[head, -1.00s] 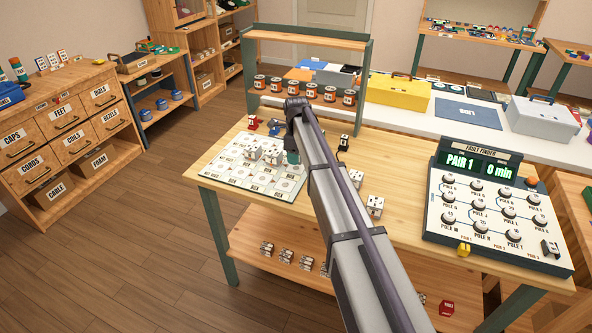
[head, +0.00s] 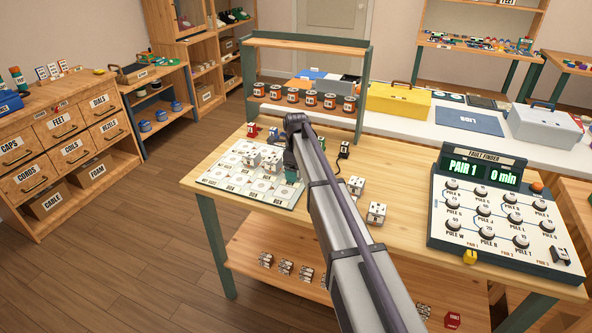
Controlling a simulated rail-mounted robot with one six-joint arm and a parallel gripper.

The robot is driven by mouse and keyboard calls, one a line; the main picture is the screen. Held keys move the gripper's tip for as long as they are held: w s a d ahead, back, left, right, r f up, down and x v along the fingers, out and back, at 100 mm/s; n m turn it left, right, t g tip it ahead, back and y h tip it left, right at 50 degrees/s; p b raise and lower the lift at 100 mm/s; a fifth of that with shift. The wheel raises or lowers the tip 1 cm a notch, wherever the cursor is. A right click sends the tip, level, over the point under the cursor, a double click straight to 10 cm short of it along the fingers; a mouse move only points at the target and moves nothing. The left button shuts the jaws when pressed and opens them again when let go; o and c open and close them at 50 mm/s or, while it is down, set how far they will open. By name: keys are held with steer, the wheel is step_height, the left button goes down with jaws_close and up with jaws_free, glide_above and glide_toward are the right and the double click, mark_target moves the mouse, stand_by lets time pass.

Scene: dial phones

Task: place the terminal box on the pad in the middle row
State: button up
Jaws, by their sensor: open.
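A pale board (head: 222,186) with rows of printed pads lies on the left of the wooden workbench. White terminal boxes (head: 251,158) with dark marks stand together towards its back middle; exactly which pads they cover is hard to tell. Two more white boxes stand on the bare bench right of my arm, one farther back (head: 355,186) and one nearer (head: 376,212). My gripper (head: 291,175) hangs at the board's right edge, just right of the clustered boxes. It is open, small and partly hidden by my arm. I see nothing held in it.
A fault finder panel (head: 495,212) fills the bench's right side. A wooden rack (head: 305,43) with several orange cans stands behind the board. Small red and blue items (head: 252,130) and a dark item (head: 343,150) sit at the bench's back. The bench between the loose boxes and panel is clear.

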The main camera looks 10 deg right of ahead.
steer(key=shift+r, duration=0.1)
step_height(320, 180, up, 12)
steer(key=r+p, duration=0.1)
steer(key=p, duration=1.2)
steer(key=s+n, duration=2.4)
steer(key=s, duration=1.1)
steer(key=shift+s+f+n+b, duration=0.3)
steer(key=shift+s+f, duration=0.05)
steer(key=shift+f, duration=0.05)
steer(key=shift+a, duration=0.1)
